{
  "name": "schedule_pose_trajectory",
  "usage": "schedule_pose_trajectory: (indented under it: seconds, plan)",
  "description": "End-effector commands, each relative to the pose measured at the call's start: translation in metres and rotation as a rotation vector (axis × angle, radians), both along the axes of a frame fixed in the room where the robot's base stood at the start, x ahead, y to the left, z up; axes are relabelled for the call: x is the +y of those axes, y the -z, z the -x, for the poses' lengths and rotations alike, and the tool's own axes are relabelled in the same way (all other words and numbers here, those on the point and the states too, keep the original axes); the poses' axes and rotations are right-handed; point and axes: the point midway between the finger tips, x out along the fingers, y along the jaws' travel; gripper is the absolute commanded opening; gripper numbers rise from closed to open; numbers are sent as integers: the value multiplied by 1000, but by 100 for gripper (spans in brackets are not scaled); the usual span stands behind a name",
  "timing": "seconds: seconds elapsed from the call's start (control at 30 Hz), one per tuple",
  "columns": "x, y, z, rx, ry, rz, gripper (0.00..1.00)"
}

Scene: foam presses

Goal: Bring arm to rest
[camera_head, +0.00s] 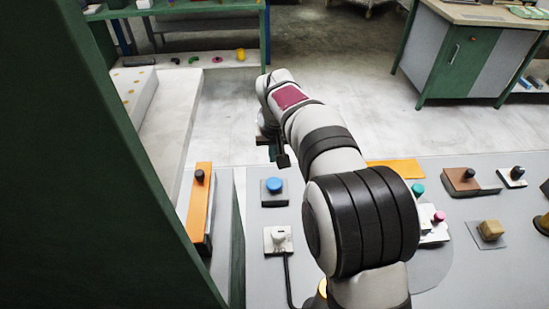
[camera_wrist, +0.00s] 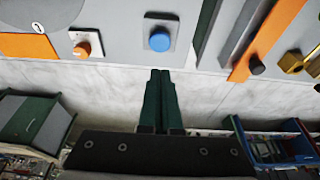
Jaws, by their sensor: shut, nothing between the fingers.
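My arm (camera_head: 335,165) stretches from the bottom of the head view up and to the left, with grey-white links and dark bands. My gripper (camera_head: 283,160) hangs at its far end, partly hidden by the wrist, near the table's far edge. In the wrist view the two dark green fingers of my gripper (camera_wrist: 160,72) lie side by side, shut and empty. Their tips point towards a round blue button (camera_wrist: 159,40) on a grey plate and appear apart from it. The blue button also shows in the head view (camera_head: 274,185), just below the gripper.
A green cabinet (camera_head: 455,65) stands behind. The pale floor between is clear.

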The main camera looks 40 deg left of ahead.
Motion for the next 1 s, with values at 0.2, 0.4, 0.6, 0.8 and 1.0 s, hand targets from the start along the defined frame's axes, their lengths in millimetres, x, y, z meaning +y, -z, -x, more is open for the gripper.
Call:
schedule_pose_trajectory:
  seconds: [0.2,0.4,0.6,0.8,1.0]
  plan:
    - [0,0,0,-1,0,-1,0]
    - [-11,-5,-4,6,25,0,0]
    - [-169,-56,-11,110,369,6,0]
    - [-343,-72,91,279,857,-21,0]
    - [-397,-43,195,403,1182,-68,0]
